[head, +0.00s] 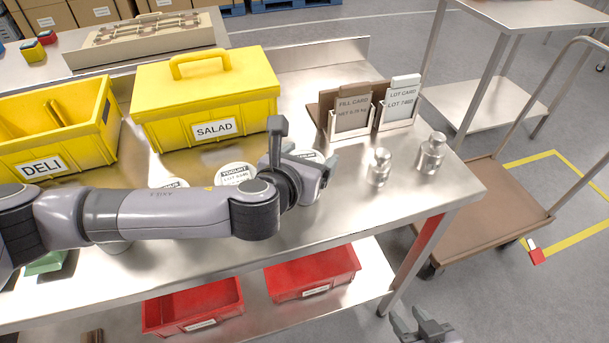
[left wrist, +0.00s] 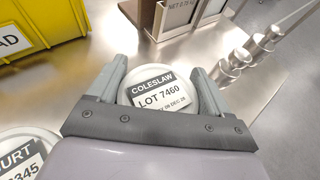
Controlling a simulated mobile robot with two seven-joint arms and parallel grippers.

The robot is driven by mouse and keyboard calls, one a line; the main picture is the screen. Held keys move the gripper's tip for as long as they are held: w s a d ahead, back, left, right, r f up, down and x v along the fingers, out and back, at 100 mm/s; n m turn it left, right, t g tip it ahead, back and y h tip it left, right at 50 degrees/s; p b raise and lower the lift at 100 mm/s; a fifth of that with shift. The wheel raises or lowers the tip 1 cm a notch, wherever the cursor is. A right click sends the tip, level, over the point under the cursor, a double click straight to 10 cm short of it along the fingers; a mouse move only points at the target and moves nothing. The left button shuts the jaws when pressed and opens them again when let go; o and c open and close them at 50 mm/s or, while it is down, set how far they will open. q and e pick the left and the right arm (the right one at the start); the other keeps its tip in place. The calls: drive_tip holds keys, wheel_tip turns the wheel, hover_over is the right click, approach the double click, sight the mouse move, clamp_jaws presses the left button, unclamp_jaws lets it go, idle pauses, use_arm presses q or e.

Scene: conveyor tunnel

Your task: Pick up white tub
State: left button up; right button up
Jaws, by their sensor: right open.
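A round white tub (left wrist: 160,88) labelled COLESLAW LOT 7460 lies between the two fingers of my left gripper (left wrist: 160,72) in the left wrist view. Whether both fingers touch it is not clear. In the head view my left gripper (head: 316,178) is low over the steel table, and only a sliver of that tub's lid (head: 309,155) shows behind it. A second white tub (head: 236,173), labelled YOGURT, stands left of it; it also shows in the left wrist view (left wrist: 22,158). My right gripper (head: 424,328) is open and empty, in front of the table.
Yellow DELI (head: 42,167) and SALAD (head: 213,128) boxes stand behind the tubs. Another white lid (head: 170,184) is partly hidden by my left arm. Two metal bottles (head: 431,153) (head: 379,168) and card holders (head: 352,116) stand to the right. Red bins (head: 312,272) sit below.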

use_arm(q)
drive_tip(key=c, duration=0.4)
wheel_tip(320, 180, up, 20)
drive_tip(key=shift+r+p, duration=0.1)
drive_tip(key=shift+p, duration=0.65)
